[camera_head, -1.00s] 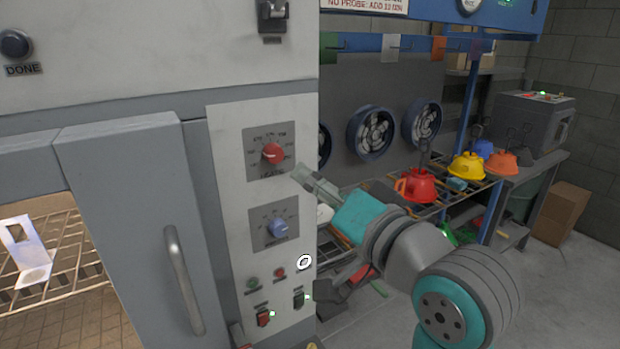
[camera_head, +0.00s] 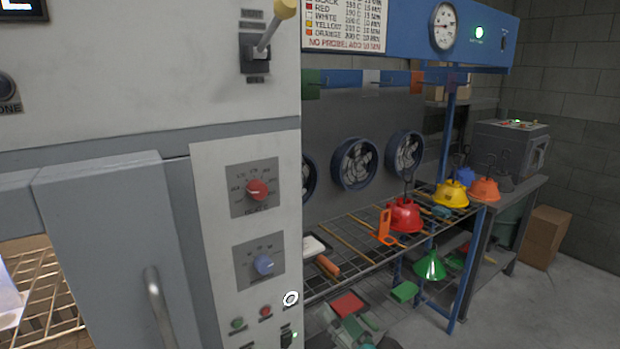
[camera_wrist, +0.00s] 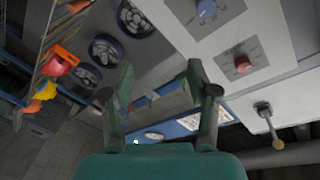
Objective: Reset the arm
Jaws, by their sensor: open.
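My gripper (camera_wrist: 160,72) shows in the wrist view with its two dark green fingers spread apart. Nothing is between them. The view is turned over, and the control panel (camera_wrist: 222,35) lies beyond the right finger, apart from it. In the head view most of my arm is out of frame. A grey-green shape at the bottom edge may be part of it, but I cannot tell.
The grey oven cabinet (camera_head: 100,230) with its panel (camera_head: 215,170) fills the left. A yellow-tipped lever (camera_head: 265,45) sticks out above.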

